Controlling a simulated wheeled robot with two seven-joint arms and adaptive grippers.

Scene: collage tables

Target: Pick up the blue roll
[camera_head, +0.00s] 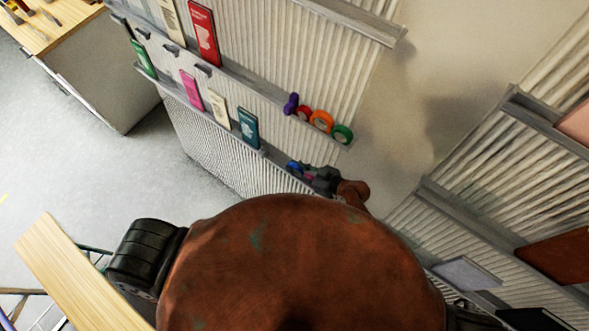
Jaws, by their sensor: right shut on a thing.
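The blue roll (293,167) is at the right part of the lower wall shelf, small in the camera_head view. My right gripper (306,173) is at this shelf and shut on the blue roll, on the roll's right side. The dark gripper covers part of the roll. I cannot tell whether the roll still touches the shelf. A small pink item (309,177) shows beside the gripper, partly hidden. My left gripper is not in view.
On the shelf above stand a purple roll (291,104), a red roll (304,113), an orange roll (321,121) and a green roll (343,134). A teal packet (249,128) stands left of the gripper. A wooden table (50,22) is at top left. Grey floor lies open at left.

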